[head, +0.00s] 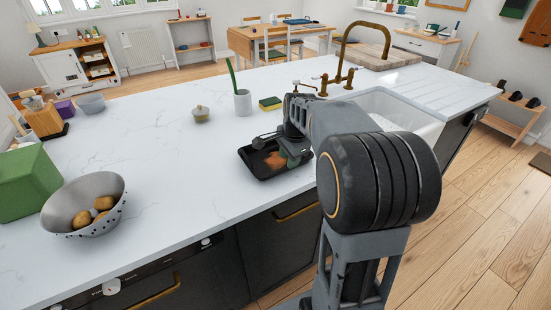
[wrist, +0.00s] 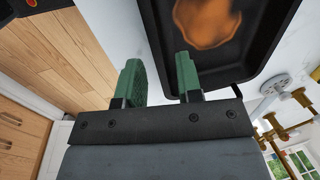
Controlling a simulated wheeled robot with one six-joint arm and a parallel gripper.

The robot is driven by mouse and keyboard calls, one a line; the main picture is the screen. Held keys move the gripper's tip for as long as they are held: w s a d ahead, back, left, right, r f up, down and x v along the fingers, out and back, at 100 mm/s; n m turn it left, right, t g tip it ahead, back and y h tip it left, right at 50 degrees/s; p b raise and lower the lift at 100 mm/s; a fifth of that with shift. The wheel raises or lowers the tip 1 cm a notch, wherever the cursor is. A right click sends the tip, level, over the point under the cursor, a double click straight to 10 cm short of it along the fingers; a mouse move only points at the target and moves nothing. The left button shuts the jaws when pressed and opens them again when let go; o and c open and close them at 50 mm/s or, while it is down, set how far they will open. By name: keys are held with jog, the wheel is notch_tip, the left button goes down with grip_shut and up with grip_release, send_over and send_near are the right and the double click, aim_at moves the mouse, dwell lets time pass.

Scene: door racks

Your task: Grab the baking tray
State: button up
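The baking tray (head: 256,173) is black and shallow with an orange-brown patch inside. It lies on the white counter near its front edge, left of the sink. In the wrist view the tray (wrist: 240,68) fills the upper right. My gripper (head: 291,156) is at the tray's right side and hides part of it. In the wrist view my gripper (wrist: 158,65) has two green fingers spread apart. The tray's side rim runs between them, one finger outside and one over the tray. I cannot tell whether either finger touches the rim.
A white pot (head: 243,103) with a green utensil, a sponge (head: 270,103) and a lidded jar (head: 201,114) stand behind the tray. A colander (head: 88,196) with potatoes and a green box (head: 25,184) are at left. The sink (head: 395,108) and brass tap (head: 350,80) are at right. The counter between colander and tray is clear.

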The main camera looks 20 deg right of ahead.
jog(key=shift+w+a+f, duration=0.1)
jog(key=shift+w+f, duration=0.1)
jog(key=shift+f, duration=0.95)
jog(key=shift+w+f, duration=0.2)
jog(key=shift+f, duration=0.9)
jog(key=shift+c, duration=0.2)
grip_shut()
